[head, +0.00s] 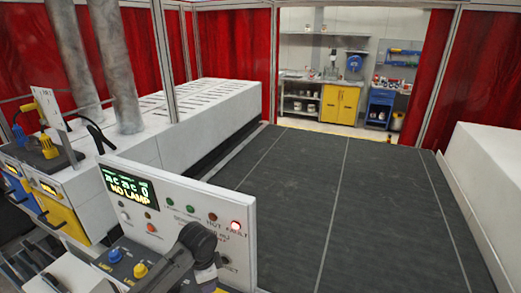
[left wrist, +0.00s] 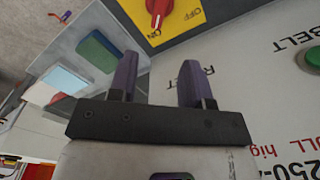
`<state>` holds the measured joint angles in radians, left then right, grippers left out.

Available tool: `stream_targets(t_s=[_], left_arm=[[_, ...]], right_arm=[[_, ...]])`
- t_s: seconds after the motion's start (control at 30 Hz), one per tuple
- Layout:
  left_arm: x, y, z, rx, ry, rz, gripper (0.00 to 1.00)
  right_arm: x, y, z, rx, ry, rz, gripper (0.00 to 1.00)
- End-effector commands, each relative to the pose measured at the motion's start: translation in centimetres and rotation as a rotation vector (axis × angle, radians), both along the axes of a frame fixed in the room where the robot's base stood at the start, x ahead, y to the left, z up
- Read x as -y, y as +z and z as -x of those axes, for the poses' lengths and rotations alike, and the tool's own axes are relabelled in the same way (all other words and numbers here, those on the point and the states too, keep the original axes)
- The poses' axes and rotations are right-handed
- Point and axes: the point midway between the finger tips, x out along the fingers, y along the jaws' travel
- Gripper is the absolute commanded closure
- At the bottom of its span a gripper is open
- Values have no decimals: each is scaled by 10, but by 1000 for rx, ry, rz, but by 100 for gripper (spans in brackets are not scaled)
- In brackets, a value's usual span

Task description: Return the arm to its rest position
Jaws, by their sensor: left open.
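My left gripper (left wrist: 157,75) is open in the left wrist view, with two dark purple fingers apart and nothing between them. Beyond the fingertips is a red rotary switch (left wrist: 158,8) on a yellow plate marked ON and OFF. A pale panel (left wrist: 260,75) with BELT lettering lies behind the fingers. In the head view, a dark jointed arm part (head: 195,245) stands in front of the control panel (head: 175,215) at the bottom; I cannot make out gripper fingers there. My right gripper is in neither view.
The panel display (head: 130,188) reads NO LAMP, and a red FAULT lamp (head: 235,226) is lit. A long white machine (head: 205,110) stands at left with two grey ducts. A white block (head: 490,180) is at right.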

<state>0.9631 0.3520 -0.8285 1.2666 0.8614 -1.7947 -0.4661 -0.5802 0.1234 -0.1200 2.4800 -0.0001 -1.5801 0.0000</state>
Motion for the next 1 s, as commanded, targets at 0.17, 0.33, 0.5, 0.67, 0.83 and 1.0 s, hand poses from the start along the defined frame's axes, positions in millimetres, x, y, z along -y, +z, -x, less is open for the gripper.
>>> stream_targets(t_s=[0.17, 0.33, 0.5, 0.67, 0.83, 1.0], left_arm=[[5, 19, -17, 187, 167, -39, 55], [24, 87, -28, 473, 232, 12, 55], [42, 166, -21, 743, 285, 134, 55], [47, 205, 14, 919, 359, 279, 55], [29, 206, 65, 998, 472, 390, 55], [2, 178, 119, 978, 594, 422, 55]], right_arm=[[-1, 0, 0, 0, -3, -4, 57], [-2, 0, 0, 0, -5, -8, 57], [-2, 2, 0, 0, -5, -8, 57], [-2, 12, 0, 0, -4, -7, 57], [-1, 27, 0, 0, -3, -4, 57], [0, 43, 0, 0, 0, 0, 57]])
